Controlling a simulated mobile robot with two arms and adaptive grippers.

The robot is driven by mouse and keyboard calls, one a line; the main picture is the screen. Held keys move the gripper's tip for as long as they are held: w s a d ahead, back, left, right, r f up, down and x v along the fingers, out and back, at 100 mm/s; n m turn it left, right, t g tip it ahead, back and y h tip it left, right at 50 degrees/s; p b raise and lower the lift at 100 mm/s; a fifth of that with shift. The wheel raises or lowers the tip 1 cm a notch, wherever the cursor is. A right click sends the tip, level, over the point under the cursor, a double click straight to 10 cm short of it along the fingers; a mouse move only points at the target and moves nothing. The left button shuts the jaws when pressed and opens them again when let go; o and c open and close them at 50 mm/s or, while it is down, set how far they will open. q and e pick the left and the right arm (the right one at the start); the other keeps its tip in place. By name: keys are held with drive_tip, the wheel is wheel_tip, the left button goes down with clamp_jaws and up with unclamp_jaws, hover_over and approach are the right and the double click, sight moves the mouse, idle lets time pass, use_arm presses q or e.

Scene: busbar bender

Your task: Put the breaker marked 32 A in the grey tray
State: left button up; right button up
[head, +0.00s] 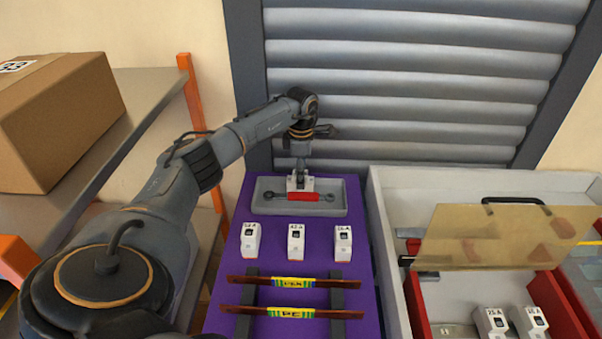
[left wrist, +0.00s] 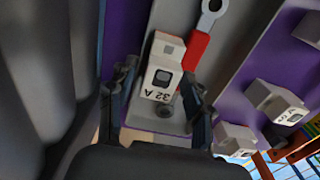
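The breaker marked 32 A (left wrist: 160,77) is white with a dark switch. In the left wrist view it is between the fingers of my left gripper (left wrist: 163,86), with narrow gaps at its sides. In the head view the breaker (head: 300,184) is upright at the grey tray (head: 335,208), beside the red handle of a wrench. Whether its base rests fully on the tray floor is hard to tell. My left gripper (head: 300,162) points down over it, fingers apart. My right gripper is not in view.
Three white breakers (head: 296,242) stand in a row on the purple mat (head: 225,290) in front of the tray. A wrench with a red handle (head: 303,197) lies in the tray. Two labelled busbars lie nearer. A box with a tilted amber panel (head: 500,237) stands right.

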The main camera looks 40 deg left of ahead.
use_arm(q)
drive_tip(key=shift+r, duration=0.5)
wheel_tip(320, 180, up, 11)
drive_tip(key=b, duration=0.1)
drive_tip(key=shift+r, duration=0.2)
